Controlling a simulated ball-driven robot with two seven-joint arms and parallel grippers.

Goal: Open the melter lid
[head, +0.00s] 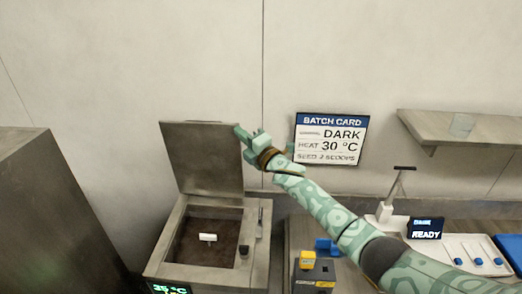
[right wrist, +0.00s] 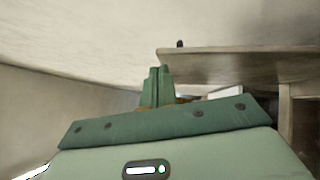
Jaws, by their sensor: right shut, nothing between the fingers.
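The melter (head: 180,225) stands at the lower left in the head view. Its lid (head: 202,158) stands up, raised at the back and leaning slightly away. The open well below it holds a dark brown mass with a small white piece (head: 208,237) in it. My right gripper (head: 239,131) is shut and empty, beside the upper right edge of the lid; whether it touches the lid I cannot tell. In the right wrist view its fingers (right wrist: 156,86) are together. My left gripper is not in view.
A batch card (head: 332,139) hangs on the wall behind my right arm. A shelf (head: 465,127) juts out at right. A yellow-topped grey device (head: 311,272), a READY display (head: 425,228) and a white panel with blue knobs (head: 470,250) fill the counter. A dark cabinet (head: 50,220) stands left.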

